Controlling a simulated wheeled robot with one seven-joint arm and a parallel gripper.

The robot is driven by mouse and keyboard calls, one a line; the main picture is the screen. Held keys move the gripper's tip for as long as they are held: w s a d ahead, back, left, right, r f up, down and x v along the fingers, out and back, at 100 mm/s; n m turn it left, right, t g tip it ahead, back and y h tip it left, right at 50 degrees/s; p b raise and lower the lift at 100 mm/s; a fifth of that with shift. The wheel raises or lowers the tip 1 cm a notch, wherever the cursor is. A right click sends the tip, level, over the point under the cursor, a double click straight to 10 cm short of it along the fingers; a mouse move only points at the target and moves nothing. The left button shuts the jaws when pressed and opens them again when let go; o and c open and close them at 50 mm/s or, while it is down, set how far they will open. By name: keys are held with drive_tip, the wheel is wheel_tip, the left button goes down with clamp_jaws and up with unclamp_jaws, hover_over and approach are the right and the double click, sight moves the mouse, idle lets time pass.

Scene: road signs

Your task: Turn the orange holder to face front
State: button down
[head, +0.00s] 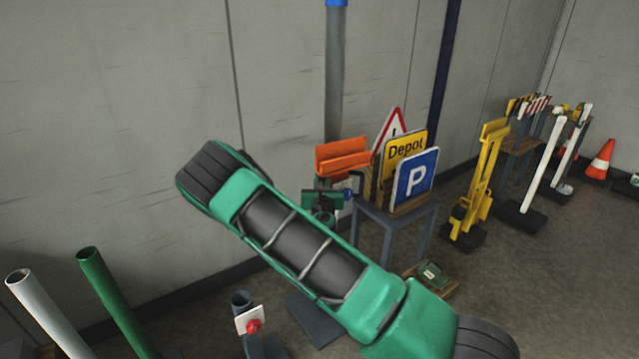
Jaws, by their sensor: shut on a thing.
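The orange holder (342,158) is a slotted block of two upright orange plates, left of the signs near the back wall. Its long side shows, and its slot looks empty. My gripper (328,190), green and dark, is just below it and shut on its lower part; the fingertips are small and partly hidden. A pale plate with a blue knob (348,193) shows just right of my gripper. My large green arm crosses the middle of the view and hides what is below the holder.
A small table (392,222) holds a blue P sign (415,178), a yellow Depot sign (405,148) and a red-edged triangle sign (390,125), close right of the holder. A yellow stand (478,185) is farther right. A short post with a red knob (254,326) stands at the front.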

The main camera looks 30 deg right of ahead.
drive_tip(key=shift+s+d+r, duration=0.1)
drive_tip(key=shift+s+d, duration=0.2)
drive_tip(key=shift+d, duration=0.25)
drive_tip(key=c, duration=1.6)
unclamp_jaws()
drive_tip(key=shift+c, duration=0.2)
drive_tip(key=shift+s, duration=0.15)
drive_tip(key=v, duration=1)
drive_tip(key=shift+a, duration=0.25)
drive_tip(key=shift+s, duration=0.15)
